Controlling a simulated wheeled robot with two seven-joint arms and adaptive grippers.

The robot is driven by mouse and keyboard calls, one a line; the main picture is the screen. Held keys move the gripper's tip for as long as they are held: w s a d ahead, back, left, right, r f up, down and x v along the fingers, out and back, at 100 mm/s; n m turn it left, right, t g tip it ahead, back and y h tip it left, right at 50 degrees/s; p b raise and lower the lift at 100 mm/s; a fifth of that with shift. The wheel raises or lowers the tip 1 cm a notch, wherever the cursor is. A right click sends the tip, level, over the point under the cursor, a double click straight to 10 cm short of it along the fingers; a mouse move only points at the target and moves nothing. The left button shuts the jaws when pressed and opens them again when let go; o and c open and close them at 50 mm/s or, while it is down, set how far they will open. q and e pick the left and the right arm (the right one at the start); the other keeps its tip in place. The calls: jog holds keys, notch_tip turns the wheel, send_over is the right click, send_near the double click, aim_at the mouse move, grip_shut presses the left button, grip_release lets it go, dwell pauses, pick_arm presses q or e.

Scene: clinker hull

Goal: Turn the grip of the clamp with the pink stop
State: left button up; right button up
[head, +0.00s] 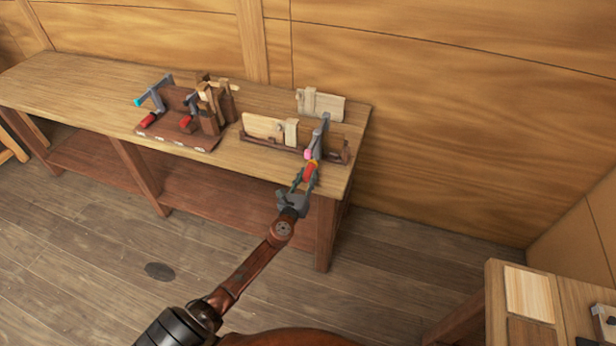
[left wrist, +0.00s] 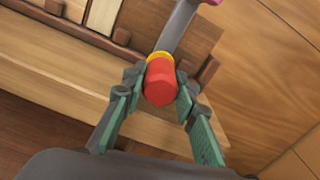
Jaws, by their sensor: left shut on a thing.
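The clamp with the pink stop (head: 308,154) stands at the right end of the workbench, its grey bar (head: 322,130) running up and back. Its red grip (head: 310,171) points toward me. My left gripper (head: 304,182) is shut on the red grip, with one green-padded finger on each side. It also shows in the left wrist view (left wrist: 160,95). My right gripper is not in view.
The clamp is at a brown rack (head: 270,146) with pale boards on the workbench (head: 80,84). Another rack (head: 180,136) to the left holds clamps with red grips, one with a cyan stop (head: 138,102). A second table (head: 500,310) stands at lower right. Open floor lies between.

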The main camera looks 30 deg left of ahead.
pick_arm(q)
jog(key=shift+f+n+b, duration=0.15)
jog(key=shift+n+b, duration=0.4)
jog(key=shift+n, duration=0.45)
jog(key=n+b, duration=0.1)
jog(key=n, duration=0.3)
jog(key=n+b, duration=0.1)
jog(key=n, duration=0.7)
jog(key=shift+n, duration=0.3)
jog(key=n, duration=0.3)
jog(key=shift+r+n+p, duration=0.25)
jog(key=shift+n+p, duration=0.05)
jog(key=shift+n, duration=0.1)
jog(key=n+p, duration=0.1)
jog(key=n, duration=0.2)
jog(key=shift+r+n, duration=0.1)
jog(key=shift+n, duration=0.2)
jog(key=n+p, duration=0.2)
jog(key=n, duration=0.2)
jog(key=shift+r+p, duration=0.1)
jog(key=shift+p, duration=0.2)
jog(key=shift+n+p, duration=0.9)
jog(key=shift+n, duration=0.9)
